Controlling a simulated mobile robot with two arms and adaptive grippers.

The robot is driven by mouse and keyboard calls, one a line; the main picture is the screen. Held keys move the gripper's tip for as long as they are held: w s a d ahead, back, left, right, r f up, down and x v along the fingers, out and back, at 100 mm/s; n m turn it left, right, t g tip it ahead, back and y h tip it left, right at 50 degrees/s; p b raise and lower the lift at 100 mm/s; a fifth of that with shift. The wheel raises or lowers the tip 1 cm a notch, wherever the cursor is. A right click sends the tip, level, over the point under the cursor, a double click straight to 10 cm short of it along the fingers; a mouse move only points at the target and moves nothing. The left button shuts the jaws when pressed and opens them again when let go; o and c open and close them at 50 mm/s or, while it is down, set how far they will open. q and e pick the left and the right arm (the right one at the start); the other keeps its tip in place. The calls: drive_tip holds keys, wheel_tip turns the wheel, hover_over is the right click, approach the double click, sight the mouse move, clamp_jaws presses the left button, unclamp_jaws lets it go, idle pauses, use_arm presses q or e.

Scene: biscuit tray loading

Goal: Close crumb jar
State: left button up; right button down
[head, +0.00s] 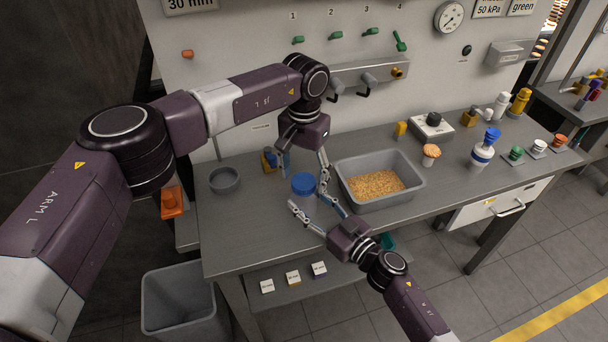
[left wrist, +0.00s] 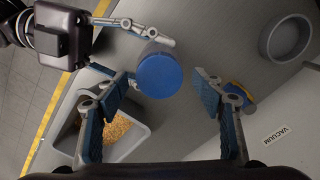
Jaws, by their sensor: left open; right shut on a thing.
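The crumb jar (head: 302,195) stands on the grey bench with a blue lid (head: 303,181) on its top. In the left wrist view the lid (left wrist: 160,76) is a round blue disc that hides most of the jar. I cannot tell whether the lid is tight. My right gripper (head: 311,200) is shut on the jar, its fingers around the body from the front right. My left gripper (head: 303,163) is open above the jar. In the left wrist view its fingertips (left wrist: 163,86) lie on either side of the lid, apart from it.
A grey tray of crumbs (head: 409,163) stands right of the jar. A grey round dish (head: 225,180) is at the left. A yellow and blue object (head: 268,160) stands close behind the jar.

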use_arm(q)
drive_tip(key=shift+r, duration=2.25)
drive_tip(key=shift+o, duration=0.4)
